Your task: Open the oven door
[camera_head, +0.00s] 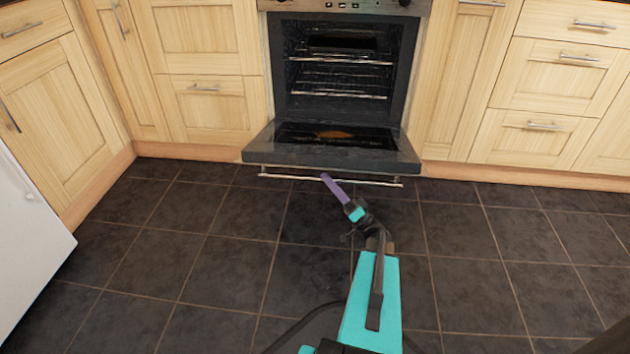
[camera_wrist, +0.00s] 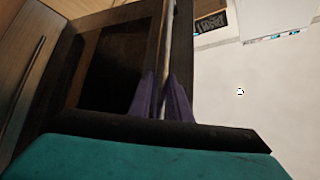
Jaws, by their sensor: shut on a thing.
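The oven (camera_head: 337,65) stands between wooden cabinets, and its inside with wire racks shows. The oven door (camera_head: 300,153) is swung down and lies about level, low above the floor. Its metal handle bar (camera_head: 288,177) runs along the front edge. My gripper (camera_head: 325,178) reaches the handle near its middle from the front. In the wrist view the purple fingers (camera_wrist: 162,98) are shut around the handle bar (camera_wrist: 168,45), one on each side. The door's dark glass also shows in the wrist view (camera_wrist: 115,65).
Wooden cabinets and drawers flank the oven on the left (camera_head: 212,107) and right (camera_head: 533,130). A white appliance (camera_head: 28,235) stands at the left edge. The dark tiled floor (camera_head: 215,265) in front of the oven is clear around my arm.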

